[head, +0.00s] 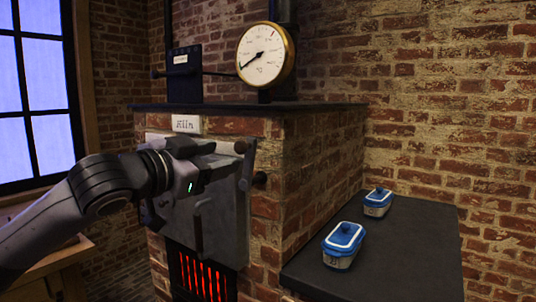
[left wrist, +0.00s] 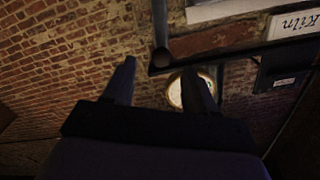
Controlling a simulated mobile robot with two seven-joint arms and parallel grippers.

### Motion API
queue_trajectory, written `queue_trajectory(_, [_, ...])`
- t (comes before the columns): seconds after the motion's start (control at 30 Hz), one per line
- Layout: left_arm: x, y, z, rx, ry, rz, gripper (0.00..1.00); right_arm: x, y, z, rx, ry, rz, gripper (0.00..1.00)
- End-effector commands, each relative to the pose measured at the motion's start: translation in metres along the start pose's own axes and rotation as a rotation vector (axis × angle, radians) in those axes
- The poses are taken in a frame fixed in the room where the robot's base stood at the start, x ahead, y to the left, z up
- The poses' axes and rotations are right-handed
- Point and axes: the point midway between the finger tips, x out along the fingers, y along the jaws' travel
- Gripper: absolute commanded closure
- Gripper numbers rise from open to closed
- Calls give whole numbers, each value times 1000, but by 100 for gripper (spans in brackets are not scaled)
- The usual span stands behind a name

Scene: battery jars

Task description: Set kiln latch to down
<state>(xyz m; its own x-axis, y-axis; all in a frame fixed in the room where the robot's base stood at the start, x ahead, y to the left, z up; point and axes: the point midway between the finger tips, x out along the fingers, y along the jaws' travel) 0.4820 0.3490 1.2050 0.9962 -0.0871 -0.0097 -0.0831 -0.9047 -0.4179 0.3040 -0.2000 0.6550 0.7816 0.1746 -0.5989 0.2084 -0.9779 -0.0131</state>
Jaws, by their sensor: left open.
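The brick kiln (head: 272,215), with a "Kiln" label (head: 186,124), has a grey metal door (head: 228,235) on its front. A dark bar with round ends (head: 247,168), seemingly the latch, stands nearly upright at the door's upper right edge; I cannot tell which end is its pivot. My left gripper (head: 213,168) is open in front of the door's upper part, just left of that bar. In the left wrist view its two fingers (left wrist: 160,85) are apart with nothing seen between them. A dark rod with a round end (left wrist: 160,42) shows beyond them. My right gripper is not in view.
A round gauge (head: 266,54) and a black plate with a horizontal rod (head: 183,72) are above the kiln. Orange glow shows behind a grate (head: 200,280) below the door. Two blue-lidded containers (head: 343,243) (head: 378,202) stand on a dark shelf (head: 420,250) at right.

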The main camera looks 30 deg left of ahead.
Motion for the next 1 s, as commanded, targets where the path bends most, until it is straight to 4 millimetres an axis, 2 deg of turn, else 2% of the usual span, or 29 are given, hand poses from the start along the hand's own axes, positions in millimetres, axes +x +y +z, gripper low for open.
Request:
queue_trajectory(0.17, [0, -6, -8, 3, 5, -13, 44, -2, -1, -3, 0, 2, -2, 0])
queue_trajectory(0.47, [35, -7, -10, 0, 7, -11, 44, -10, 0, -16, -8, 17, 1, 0])
queue_trajectory(0.7, [61, -6, -8, 4, 5, -12, 44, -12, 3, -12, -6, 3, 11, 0])
queue_trajectory(1.0, [67, -6, -7, 6, 5, -12, 44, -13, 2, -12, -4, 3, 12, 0])
